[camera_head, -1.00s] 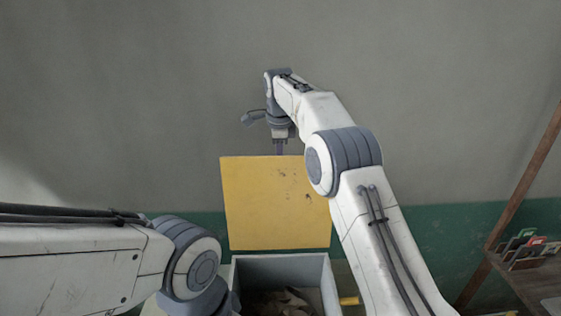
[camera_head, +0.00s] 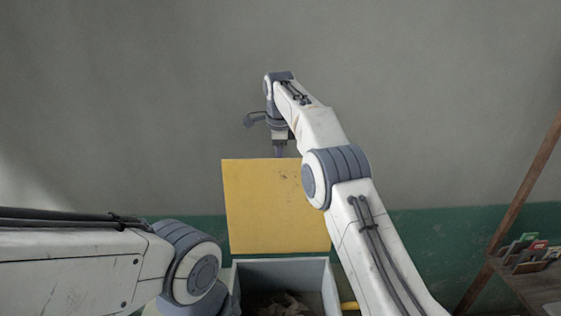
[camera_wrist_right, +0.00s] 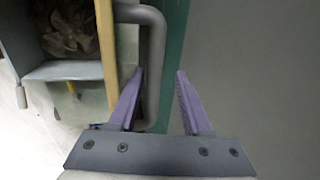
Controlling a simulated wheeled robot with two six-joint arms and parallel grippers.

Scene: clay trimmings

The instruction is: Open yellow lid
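The yellow lid (camera_head: 272,210) stands raised and roughly upright at the back of a grey box (camera_head: 331,290). In the right wrist view the lid (camera_wrist_right: 106,50) shows edge-on, with a grey bar handle (camera_wrist_right: 155,50) on its outer face. My right gripper (camera_head: 279,152) is at the lid's top edge, its fingertips partly hidden behind it. In the right wrist view my right gripper (camera_wrist_right: 161,72) is open, with the handle bar near its left finger; I cannot tell whether they touch. My left gripper is out of view; only its arm shows at lower left.
Brownish trimmings (camera_head: 285,305) lie inside the box, also seen in the right wrist view (camera_wrist_right: 70,30). A wooden shelf (camera_head: 525,285) with small colored items stands at right.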

